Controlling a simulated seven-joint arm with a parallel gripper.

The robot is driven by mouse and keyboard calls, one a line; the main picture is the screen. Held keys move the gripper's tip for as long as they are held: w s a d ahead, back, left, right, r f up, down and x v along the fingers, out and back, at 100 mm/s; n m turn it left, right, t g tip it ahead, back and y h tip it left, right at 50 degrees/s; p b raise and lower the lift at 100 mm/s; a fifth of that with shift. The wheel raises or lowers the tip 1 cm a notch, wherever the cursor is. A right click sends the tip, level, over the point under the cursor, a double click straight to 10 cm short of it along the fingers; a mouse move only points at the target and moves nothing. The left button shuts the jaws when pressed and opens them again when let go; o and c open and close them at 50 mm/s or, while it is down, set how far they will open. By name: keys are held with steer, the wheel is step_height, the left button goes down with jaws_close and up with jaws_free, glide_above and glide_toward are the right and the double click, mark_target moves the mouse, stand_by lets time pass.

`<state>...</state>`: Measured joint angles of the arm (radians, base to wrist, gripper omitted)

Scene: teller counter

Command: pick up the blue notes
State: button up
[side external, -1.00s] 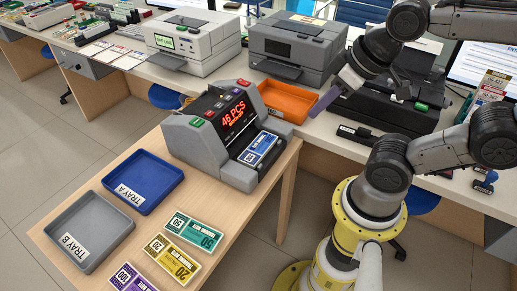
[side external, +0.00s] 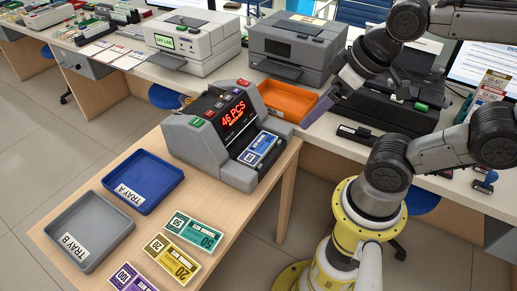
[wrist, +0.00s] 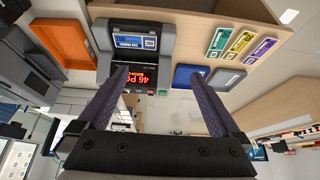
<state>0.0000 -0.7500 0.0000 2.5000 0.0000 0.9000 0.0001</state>
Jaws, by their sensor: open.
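The blue notes (side external: 258,149) lie in the front slot of the grey counting machine (side external: 180,141), whose red display reads 46 PCS. In the wrist view the blue notes (wrist: 135,42) show at the top, beyond my fingertips. My gripper (wrist: 164,75) has its two purple fingers spread wide with nothing between them. In the side view my gripper (side external: 318,108) is up and to the right of the machine, beside the orange tray, apart from the notes.
Blue tray A (side external: 174,177) and grey tray B (side external: 117,221) lie left on the wooden table. Green (side external: 194,232), yellow (side external: 171,257) and purple notes (side external: 132,279) lie in front. An orange tray (side external: 285,101) and printers (side external: 296,50) stand on the back counter.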

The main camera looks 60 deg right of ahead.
steer(key=m+g, duration=0.6)
steer(key=m, duration=1.2)
glide_above(258, 147)
step_height(258, 147, down, 14)
step_height(258, 147, down, 7)
steer(key=shift+s, duration=0.15)
steer(key=shift+f, duration=2.95)
